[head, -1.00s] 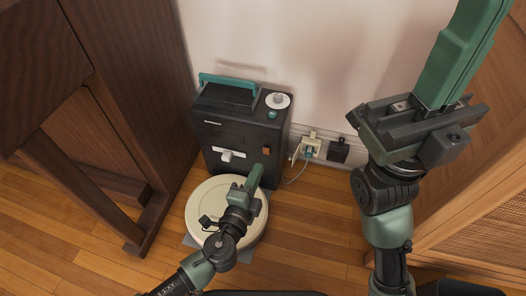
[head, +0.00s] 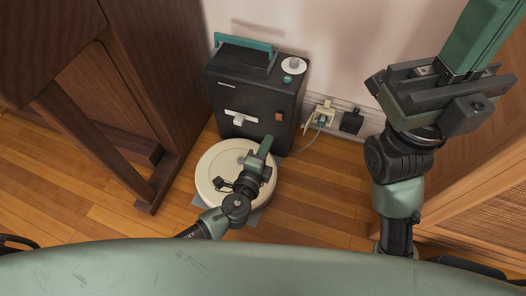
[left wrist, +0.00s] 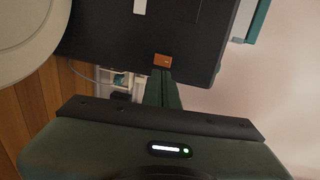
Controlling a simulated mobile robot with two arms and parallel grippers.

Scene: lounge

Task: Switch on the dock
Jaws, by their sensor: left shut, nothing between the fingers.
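The dock (head: 240,100) is a black upright box with a teal handle (head: 245,41) and a white round knob on top. An orange switch (head: 279,116) sits on the right of its front face; it also shows in the left wrist view (left wrist: 162,60). My left gripper (head: 266,143) is shut and empty, in front of the dock and just below the switch in the head view. In the left wrist view its green fingers (left wrist: 163,78) point at the switch; I cannot tell whether they touch it. My right gripper (head: 475,45) is at the upper right, its fingertips cut off.
A round cream disc-shaped machine (head: 211,174) lies at the dock's foot, partly under my left arm. A wall socket with plug and cable (head: 323,115) is right of the dock. Dark wooden furniture (head: 150,80) stands left, a lighter cabinet (head: 480,215) right.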

